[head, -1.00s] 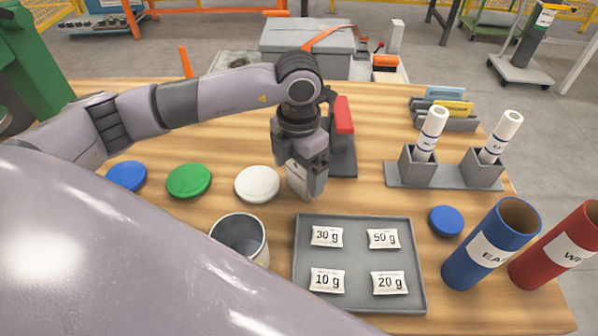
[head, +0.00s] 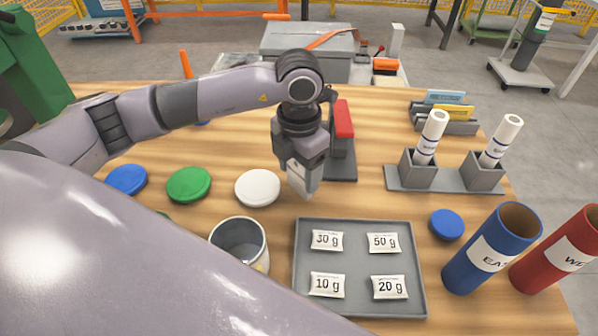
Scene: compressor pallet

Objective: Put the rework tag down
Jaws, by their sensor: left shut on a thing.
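My left gripper (head: 303,185) points down over the wooden table, between the white disc (head: 257,187) and the dark base of a red-topped device (head: 343,120). It is just beyond the back edge of the grey tray (head: 298,262). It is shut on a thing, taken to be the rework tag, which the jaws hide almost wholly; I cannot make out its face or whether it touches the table. A rack (head: 447,125) at the back right holds a blue tag (head: 445,96) and a yellow tag (head: 460,110). My right gripper is not in view.
The tray holds several labelled weight packets. A metal cup (head: 240,240) stands left of it. Blue (head: 127,180) and green (head: 188,185) discs lie further left. Two marker holders (head: 445,178), a blue disc (head: 447,224), a blue tube (head: 490,250) and a red tube (head: 560,255) stand right.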

